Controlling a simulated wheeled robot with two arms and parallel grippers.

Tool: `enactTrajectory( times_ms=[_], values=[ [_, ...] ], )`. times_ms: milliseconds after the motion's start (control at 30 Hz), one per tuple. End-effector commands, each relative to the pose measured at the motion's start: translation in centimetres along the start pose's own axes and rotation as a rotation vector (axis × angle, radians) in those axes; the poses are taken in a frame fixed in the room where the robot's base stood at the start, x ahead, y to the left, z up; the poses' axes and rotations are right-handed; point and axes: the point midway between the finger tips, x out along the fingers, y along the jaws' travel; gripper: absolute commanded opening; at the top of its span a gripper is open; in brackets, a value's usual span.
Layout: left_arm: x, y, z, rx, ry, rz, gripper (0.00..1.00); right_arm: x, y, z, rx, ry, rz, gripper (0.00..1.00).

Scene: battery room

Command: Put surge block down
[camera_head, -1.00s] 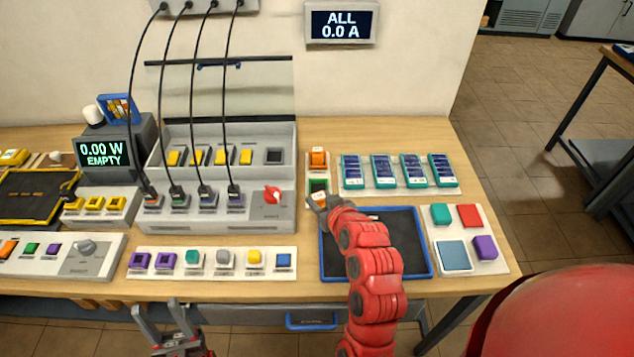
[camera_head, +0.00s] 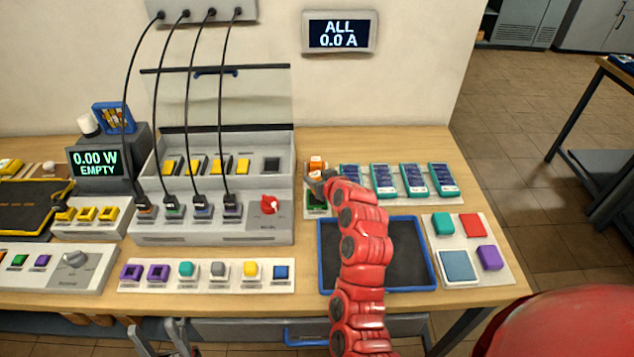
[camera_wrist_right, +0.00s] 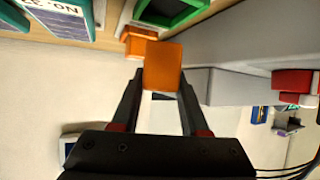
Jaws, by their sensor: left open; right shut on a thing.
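The surge block, an orange block (camera_wrist_right: 163,66), is between the fingers of my right gripper (camera_wrist_right: 160,92) in the right wrist view. My right gripper (camera_head: 317,178) is shut on it. In the head view it is over the back end of a narrow pale holder (camera_head: 313,214), where orange (camera_head: 316,164) shows just past the fingertips. The wrist view shows another orange part (camera_wrist_right: 138,44) close beyond the block. I cannot tell whether they touch. A green-framed socket (camera_head: 316,204) lies nearer on the holder, partly hidden by my arm. My left gripper (camera_head: 160,342) is open and empty at the bottom edge.
Several teal-edged cells (camera_head: 412,180) stand right of the holder. A blue-rimmed tray (camera_head: 433,262) lies in front, partly under my right arm. A grey console with a red knob (camera_head: 269,205) is close on the left. A pad with coloured blocks (camera_head: 472,276) is at right.

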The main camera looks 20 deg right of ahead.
Motion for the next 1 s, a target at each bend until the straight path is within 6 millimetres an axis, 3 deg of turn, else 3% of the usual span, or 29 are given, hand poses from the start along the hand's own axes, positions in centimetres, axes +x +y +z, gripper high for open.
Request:
enactTrajectory(
  times_ms=[200, 767, 800, 933, 1000],
  values=[
    [1.3, -0.1, -0.2, 0.000, 0.000, 0.000, 0.50, 1.1, 0.0, 2.2, 0.002, -0.001, 0.001, 0.00],
    [-0.1, 0.0, 0.0, 0.000, 0.000, 0.000, 0.50, 1.7, 0.0, 3.2, -0.001, 0.001, 0.002, 0.00],
    [0.0, 0.0, 0.0, 0.000, 0.000, 0.000, 0.50, 1.6, 0.0, 3.1, 0.000, 0.001, 0.002, 0.48],
    [0.1, 0.0, 0.0, 0.000, 0.000, 0.000, 0.50, 1.6, 0.0, 3.1, 0.000, 0.001, 0.002, 0.71],
    [0.1, 0.0, 0.0, 0.000, 0.000, 0.000, 0.50, 1.6, 0.0, 3.1, 0.000, 0.001, 0.002, 0.74]
  ],
)
